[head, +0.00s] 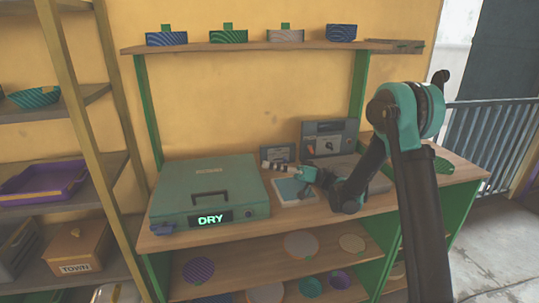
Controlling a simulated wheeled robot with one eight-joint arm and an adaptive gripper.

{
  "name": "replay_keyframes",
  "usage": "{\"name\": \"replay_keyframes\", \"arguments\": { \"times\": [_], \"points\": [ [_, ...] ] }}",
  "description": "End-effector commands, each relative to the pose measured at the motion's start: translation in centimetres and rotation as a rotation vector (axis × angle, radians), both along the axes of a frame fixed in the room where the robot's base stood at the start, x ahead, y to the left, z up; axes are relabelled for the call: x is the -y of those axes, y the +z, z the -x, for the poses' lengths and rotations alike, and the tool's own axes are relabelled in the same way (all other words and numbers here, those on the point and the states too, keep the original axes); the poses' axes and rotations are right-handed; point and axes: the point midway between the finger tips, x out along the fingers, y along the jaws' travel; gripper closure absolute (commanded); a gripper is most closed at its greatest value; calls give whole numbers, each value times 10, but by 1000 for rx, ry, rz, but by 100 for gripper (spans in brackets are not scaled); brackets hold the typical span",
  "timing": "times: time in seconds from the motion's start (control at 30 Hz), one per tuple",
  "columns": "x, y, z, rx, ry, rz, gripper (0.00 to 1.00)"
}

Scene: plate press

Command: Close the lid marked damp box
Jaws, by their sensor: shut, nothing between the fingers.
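A teal-green box (209,190) with a front panel reading DRY stands at the left of the bench, its lid down. To the right is a second, grey box (352,168), largely behind my arm. Its lid (330,139) appears raised, standing upright at the back. No label reading damp can be made out. My gripper (272,166) is shut and empty, pointing left between the two boxes, near the right rear of the DRY box. It is small in view, and whether it touches anything cannot be told.
A light blue flat item (293,191) lies on the bench below my gripper. A small grey panel (277,153) stands behind it. A green leaf-shaped item (443,166) lies at the bench's right end.

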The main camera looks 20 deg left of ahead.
Motion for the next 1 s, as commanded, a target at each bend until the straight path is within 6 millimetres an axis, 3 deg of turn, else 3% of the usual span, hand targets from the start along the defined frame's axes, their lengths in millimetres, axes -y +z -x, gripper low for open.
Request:
{"name": "replay_keyframes", "arguments": {
  "times": [0.2, 0.67, 0.87, 1.0],
  "points": [
    [1, -11, 2, -1, 0, 0, 100],
    [1, -12, 2, -1, -1, 1, 100],
    [1, -1, 1, -1, -1, 1, 100],
    [0, 19, 1, -1, -2, 1, 100]
  ]
}}
